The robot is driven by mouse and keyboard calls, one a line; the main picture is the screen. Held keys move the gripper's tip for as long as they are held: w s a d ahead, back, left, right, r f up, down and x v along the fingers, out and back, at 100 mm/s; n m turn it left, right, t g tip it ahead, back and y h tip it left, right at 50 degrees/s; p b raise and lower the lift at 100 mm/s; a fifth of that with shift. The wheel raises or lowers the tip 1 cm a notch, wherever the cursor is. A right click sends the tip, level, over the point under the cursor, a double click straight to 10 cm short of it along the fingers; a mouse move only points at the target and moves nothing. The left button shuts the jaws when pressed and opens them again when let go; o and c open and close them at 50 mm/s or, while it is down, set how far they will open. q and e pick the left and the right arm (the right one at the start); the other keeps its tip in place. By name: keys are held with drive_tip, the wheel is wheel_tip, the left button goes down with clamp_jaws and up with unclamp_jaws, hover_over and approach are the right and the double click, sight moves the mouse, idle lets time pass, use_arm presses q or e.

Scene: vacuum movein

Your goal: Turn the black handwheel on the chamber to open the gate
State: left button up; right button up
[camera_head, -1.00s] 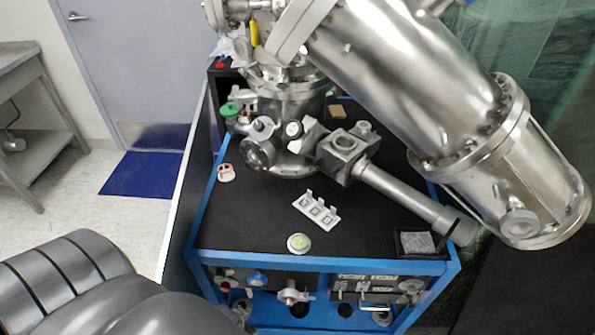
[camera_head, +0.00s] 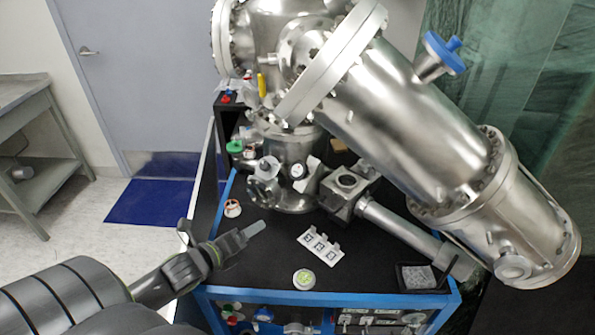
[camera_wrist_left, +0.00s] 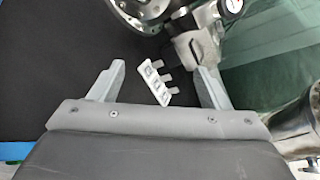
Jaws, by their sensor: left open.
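The silver chamber (camera_head: 400,120) fills the upper middle of the head view, above a black-topped cart. I cannot clearly make out a black handwheel on it. A small round silver flange (camera_head: 263,190) sits low on its front left side. A square metal block (camera_head: 346,190) with a dark round top joins a silver tube (camera_head: 400,228). My left gripper (camera_head: 220,230) is open and empty over the cart's front left edge, apart from the chamber. Its spread fingers also show in the left wrist view (camera_wrist_left: 160,68). My right gripper is out of view.
A white plate with three squares (camera_head: 320,246) lies on the black cart top (camera_head: 270,250), near a round white-and-green piece (camera_head: 304,279). A small red-and-white cup (camera_head: 232,208) stands near the left edge. A dark tray (camera_head: 418,277) is at front right.

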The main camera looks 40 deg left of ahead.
use_arm(q)
drive_tip(key=w+a+r+m+t+h, duration=0.3)
drive_tip(key=r+m+h, duration=0.3)
drive_tip(key=m, duration=0.8)
drive_tip(key=m+b, duration=0.2)
drive_tip(key=b, duration=0.2)
approach(296, 171)
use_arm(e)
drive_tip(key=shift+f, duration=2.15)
use_arm(q)
drive_tip(key=shift+n+y, duration=0.3)
drive_tip(key=shift+y, duration=0.1)
drive_tip(key=p+x, duration=0.3)
drive_tip(key=x, duration=0.1)
drive_tip(key=p+x, duration=0.4)
drive_tip(key=x, duration=0.1)
drive_tip(key=shift+d+r, duration=0.15)
drive_tip(key=shift+d, duration=0.1)
drive_tip(key=shift+w+d, duration=0.25)
drive_tip(key=shift+w, duration=0.35)
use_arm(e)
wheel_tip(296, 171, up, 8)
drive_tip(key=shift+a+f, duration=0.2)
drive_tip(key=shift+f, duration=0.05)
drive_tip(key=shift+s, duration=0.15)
use_arm(q)
drive_tip(key=c, duration=1)
drive_tip(key=shift+o, duration=0.2)
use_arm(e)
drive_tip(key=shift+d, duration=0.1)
